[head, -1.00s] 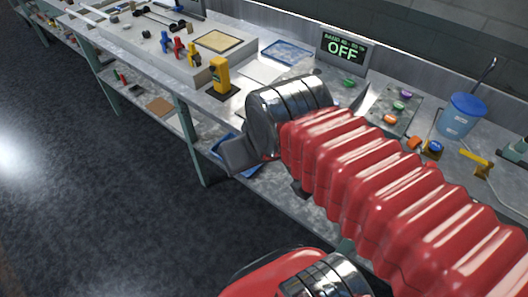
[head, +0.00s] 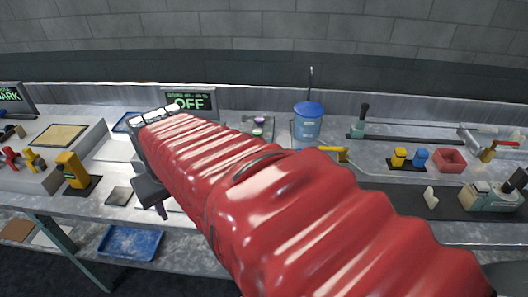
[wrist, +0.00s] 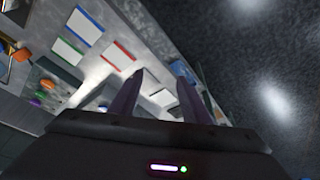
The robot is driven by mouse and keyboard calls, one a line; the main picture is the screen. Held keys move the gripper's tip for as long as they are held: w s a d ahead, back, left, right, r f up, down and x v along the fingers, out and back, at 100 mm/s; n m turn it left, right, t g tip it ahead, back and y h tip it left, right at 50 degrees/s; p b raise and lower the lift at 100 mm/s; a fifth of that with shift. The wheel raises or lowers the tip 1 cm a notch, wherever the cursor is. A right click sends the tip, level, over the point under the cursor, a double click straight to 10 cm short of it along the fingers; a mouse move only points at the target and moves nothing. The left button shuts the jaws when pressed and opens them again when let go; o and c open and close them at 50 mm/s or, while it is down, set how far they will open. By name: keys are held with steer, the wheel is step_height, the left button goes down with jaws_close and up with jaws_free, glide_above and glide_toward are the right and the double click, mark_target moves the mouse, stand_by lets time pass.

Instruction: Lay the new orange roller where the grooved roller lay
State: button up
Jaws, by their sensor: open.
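My gripper (wrist: 160,78) is open and empty in the wrist view, its two dark fingers apart above the bench. In the head view my gripper (head: 158,205) hangs at the bench's front edge, partly hidden by my red arm. Small coloured round pieces, one purple (head: 259,120), sit on a grey plate behind my arm. I cannot tell whether the orange piece is the new roller. I cannot make out the grooved roller.
A lit OFF sign (head: 188,102) stands at the bench's back, with a blue-lidded bucket (head: 307,124) to its right. A yellow device (head: 72,170) stands left of my gripper. A blue tray (head: 130,242) lies on the lower shelf.

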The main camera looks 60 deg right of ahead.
steer(key=s+d+n+g, duration=0.1)
steer(key=s+d, duration=0.1)
steer(key=d, duration=1)
steer(key=s+d+n+g, duration=0.1)
steer(key=s+d+n, duration=0.1)
steer(key=d, duration=1.1)
steer(key=s+d+n+g, duration=0.1)
steer(key=s+d, duration=0.2)
steer(key=d, duration=1)
steer(key=shift+s+d+r, duration=0.15)
steer(key=shift+s, duration=0.15)
steer(key=shift+d+f, duration=0.25)
steer(key=shift+f, duration=1.15)
steer(key=shift+d+f, duration=0.2)
steer(key=shift+f, duration=1.25)
steer(key=shift+d+f, duration=0.25)
steer(key=shift+f, duration=1.15)
